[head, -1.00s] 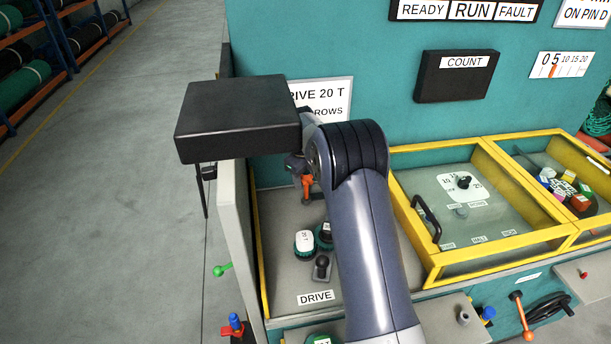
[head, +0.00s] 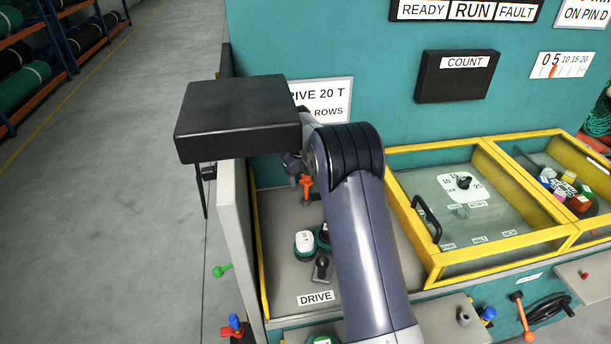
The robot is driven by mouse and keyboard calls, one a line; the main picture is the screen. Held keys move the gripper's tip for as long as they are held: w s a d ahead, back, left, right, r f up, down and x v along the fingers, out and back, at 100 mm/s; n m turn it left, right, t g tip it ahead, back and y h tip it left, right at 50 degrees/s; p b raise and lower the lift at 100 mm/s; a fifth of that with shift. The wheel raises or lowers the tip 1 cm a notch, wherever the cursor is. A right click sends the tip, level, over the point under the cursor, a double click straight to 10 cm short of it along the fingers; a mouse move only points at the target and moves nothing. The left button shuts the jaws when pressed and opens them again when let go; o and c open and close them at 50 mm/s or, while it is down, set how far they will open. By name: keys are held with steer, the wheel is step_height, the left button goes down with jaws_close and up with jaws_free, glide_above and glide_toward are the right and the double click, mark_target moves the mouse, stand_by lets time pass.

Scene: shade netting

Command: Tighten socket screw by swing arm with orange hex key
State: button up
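My arm reaches up over the drive bay (head: 285,275) and bends down behind its own elbow. Only a small dark part of my gripper (head: 292,165) shows past the wrist; its fingertips are hidden, so its opening cannot be told. A small orange piece (head: 306,188) stands just right of and below it, at the back of the bay. It may be the orange hex key or the swing arm; I cannot tell which, nor whether my gripper touches it. The socket screw cannot be made out.
A black box (head: 238,118) stands at upper left, in front of the bay's back. White-and-green capped parts (head: 304,244) and a black knob (head: 321,268) sit in the bay. Yellow-framed clear covers (head: 470,225) lie to the right. An orange lever (head: 521,312) is at lower right.

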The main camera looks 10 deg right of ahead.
steer(key=shift+r+p, duration=0.8)
steer(key=shift+r, duration=0.75)
